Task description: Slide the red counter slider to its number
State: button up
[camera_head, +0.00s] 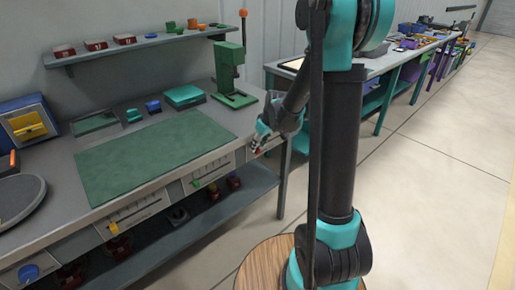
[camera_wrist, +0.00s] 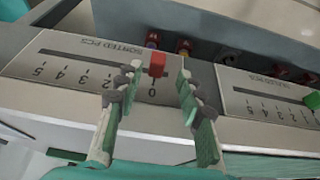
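The red counter slider (camera_wrist: 157,62) stands upright at the 0 end of a scale panel (camera_wrist: 75,68) marked SORTED PCS. The panel appears upside down, and its numbers run up to 5 toward the left. My gripper (camera_wrist: 160,74) is open, with one fingertip on each side of the red slider and a visible gap on both sides. In the head view my gripper (camera_head: 262,140) is at the bench's front edge by its right end; a small bit of red (camera_head: 257,151) shows just below it.
A second panel with a green slider (camera_wrist: 312,100) lies to the right in the wrist view. A yellow slider (camera_head: 113,228) and a blue knob (camera_head: 28,272) are farther left along the bench front. A green mat (camera_head: 150,155) and green press (camera_head: 231,75) are on the bench.

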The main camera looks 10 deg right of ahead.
jog(key=v, duration=0.9)
jog(key=shift+r, duration=0.2)
jog(key=shift+s, duration=0.1)
jog(key=s+d+f+m+h, duration=0.1)
jog(key=s+d+f+m, duration=0.1)
jog(key=s, duration=0.6)
jog(key=s+d+f+m+h, duration=0.1)
jog(key=s+d+f+m, duration=0.1)
jog(key=s, duration=0.6)
jog(key=s+d+f+m, duration=0.3)
jog(key=s+f, duration=0.1)
jog(key=s, duration=0.3)
jog(key=shift+s+f+h, duration=0.3)
jog(key=shift+s+h, duration=0.1)
jog(key=shift+d, duration=0.1)
